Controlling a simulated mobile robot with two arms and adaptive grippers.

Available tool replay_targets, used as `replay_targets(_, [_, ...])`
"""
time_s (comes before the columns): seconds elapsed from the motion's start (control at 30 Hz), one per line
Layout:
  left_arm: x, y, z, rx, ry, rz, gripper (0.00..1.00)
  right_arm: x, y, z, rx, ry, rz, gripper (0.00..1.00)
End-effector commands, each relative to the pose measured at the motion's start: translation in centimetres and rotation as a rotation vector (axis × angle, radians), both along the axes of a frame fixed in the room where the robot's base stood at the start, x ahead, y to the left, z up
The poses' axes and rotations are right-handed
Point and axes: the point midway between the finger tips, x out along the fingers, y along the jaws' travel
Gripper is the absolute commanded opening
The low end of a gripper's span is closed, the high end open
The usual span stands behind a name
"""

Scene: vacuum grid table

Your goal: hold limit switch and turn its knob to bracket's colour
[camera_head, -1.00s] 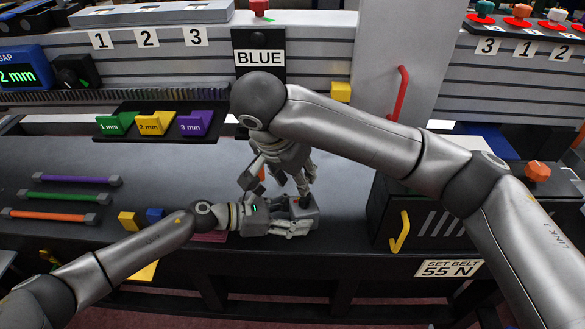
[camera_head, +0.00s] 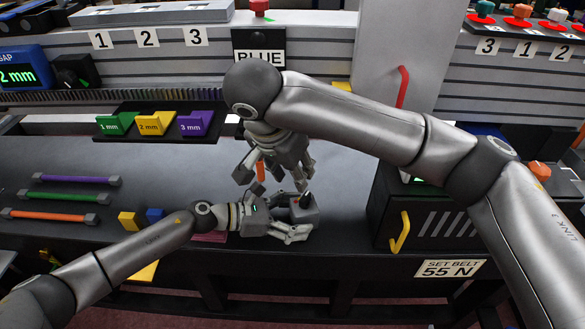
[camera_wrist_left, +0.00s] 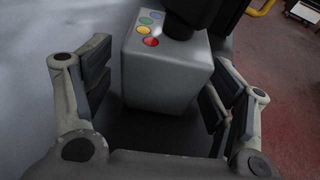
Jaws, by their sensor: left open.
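The limit switch (camera_head: 304,213) is a small grey box near the table's front edge. In the left wrist view the limit switch (camera_wrist_left: 167,75) shows blue, green, yellow and red dots beside a black knob (camera_wrist_left: 183,30), whose pointing direction I cannot make out. My left gripper (camera_head: 288,212) is open, with its fingers on either side of the switch and gaps beside it in the wrist view. My right gripper (camera_head: 272,178) is above and behind the switch with its fingers spread, apparently empty. I cannot identify a bracket for certain. An orange piece (camera_head: 261,170) shows between the right fingers.
A partly covered "BLUE" sign (camera_head: 259,57) hangs at the back. Coloured gap blocks (camera_head: 155,123) sit on a shelf. Several coloured bars (camera_head: 65,197) lie at left. A dark box with a yellow handle (camera_head: 400,232) stands at right.

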Motion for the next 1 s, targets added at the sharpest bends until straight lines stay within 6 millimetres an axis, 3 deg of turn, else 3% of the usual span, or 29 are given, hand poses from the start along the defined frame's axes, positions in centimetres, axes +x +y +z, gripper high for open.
replay_targets(0.17, [-0.1, 0.6, 0.2, -0.001, -0.001, 0.001, 0.79, 0.0, 0.0, 0.0, 0.000, 0.000, 0.000, 0.34])
replay_targets(0.27, [-0.5, 1.9, 0.5, 0.001, 0.000, 0.002, 0.79, 0.0, 0.0, 0.0, 0.000, 0.000, 0.000, 0.34])
replay_targets(0.7, [-3.0, 9.7, 3.0, 0.001, 0.001, 0.001, 0.79, 0.0, 0.0, 0.0, 0.000, 0.000, 0.000, 0.34])
replay_targets(1.0, [-3.4, 11.0, 3.5, 0.001, 0.001, -0.001, 0.79, 0.0, 0.0, 0.0, 0.000, 0.000, 0.000, 0.34])
